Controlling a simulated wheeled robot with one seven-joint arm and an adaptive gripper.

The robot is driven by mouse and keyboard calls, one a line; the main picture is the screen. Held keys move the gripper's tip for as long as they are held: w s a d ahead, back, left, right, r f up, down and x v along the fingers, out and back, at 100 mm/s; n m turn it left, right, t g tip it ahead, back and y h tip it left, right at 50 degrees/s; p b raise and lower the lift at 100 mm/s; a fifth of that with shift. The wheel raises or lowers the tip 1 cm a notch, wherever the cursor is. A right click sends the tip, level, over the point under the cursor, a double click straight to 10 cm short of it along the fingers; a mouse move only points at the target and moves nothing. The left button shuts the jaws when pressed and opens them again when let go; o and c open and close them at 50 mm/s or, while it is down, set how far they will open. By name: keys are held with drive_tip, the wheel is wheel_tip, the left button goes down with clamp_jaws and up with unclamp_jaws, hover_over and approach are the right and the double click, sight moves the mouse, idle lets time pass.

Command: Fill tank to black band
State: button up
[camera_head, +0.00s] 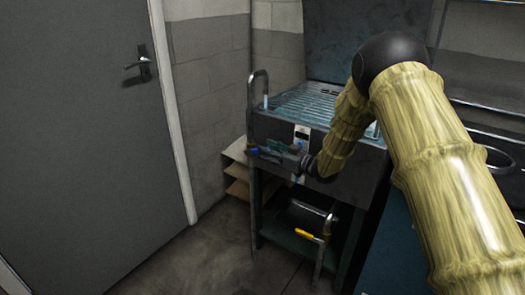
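A metal stand (318,187) with a slatted top (305,103) fills the middle of the view. I cannot tell for sure which part is the tank, and no black band can be made out. A bent grey pipe (252,88) rises at the stand's left corner, its outlet turned down toward the top. A small blue knob (254,151) is low on that pipe. My gripper (266,151) is at the stand's front left, its fingers just right of the knob. Contact and finger opening are unclear at this size.
A yellow-handled valve (307,235) is on piping under the stand, above a lower shelf (292,240). Cardboard boxes (238,170) stand behind left. A closed grey door (80,130) is at left. Open floor (210,255) lies in front. My arm covers much of the right side.

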sight(256, 151)
drive_tip(key=shift+x, duration=1.3)
clamp_jaws()
